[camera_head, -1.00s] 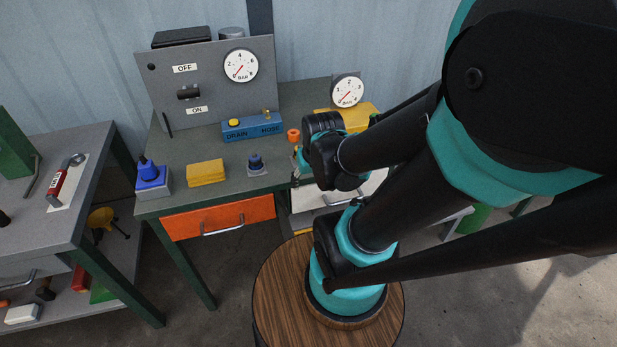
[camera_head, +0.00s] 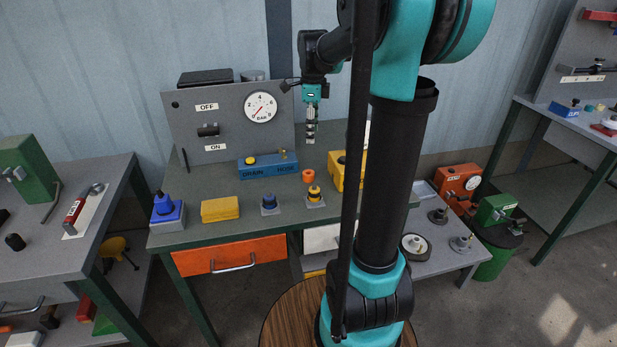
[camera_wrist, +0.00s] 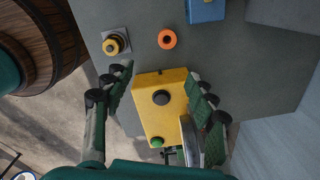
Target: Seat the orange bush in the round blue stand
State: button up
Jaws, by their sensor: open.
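The orange bush (camera_head: 307,176) is a small ring standing on the grey-green bench, near its middle. In the wrist view the bush (camera_wrist: 167,39) shows its dark central hole, above the fingertips in the picture. A dark blue round piece (camera_head: 269,203) on a small pale square base, left of the bush, looks like the round blue stand. It does not show in the wrist view. My gripper (camera_head: 310,137) points down above the back of the bench, apart from the bush. In the wrist view my gripper (camera_wrist: 160,82) is open and empty, its fingers spread over a yellow box.
The yellow box (camera_wrist: 160,100) lies under my fingers. A yellow-topped piece (camera_head: 314,195) stands close to the bush. The gauge panel (camera_head: 228,125) rises behind.

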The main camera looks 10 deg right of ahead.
jog(key=w+r+m, duration=0.1)
send_over(312, 174)
jog(key=shift+m, duration=0.3)
notch_tip(312, 174, down, 12)
jog(key=shift+w+r, duration=0.1)
jog(key=shift+r, duration=0.05)
jog(key=shift+w+a+f, duration=0.1)
jog(key=shift+w+f, duration=0.05)
jog(key=shift+f, duration=1.25)
jog(key=shift+w+f, duration=0.1)
jog(key=shift+f, duration=1.3)
jog(key=shift+c, duration=0.6)
grip_shut()
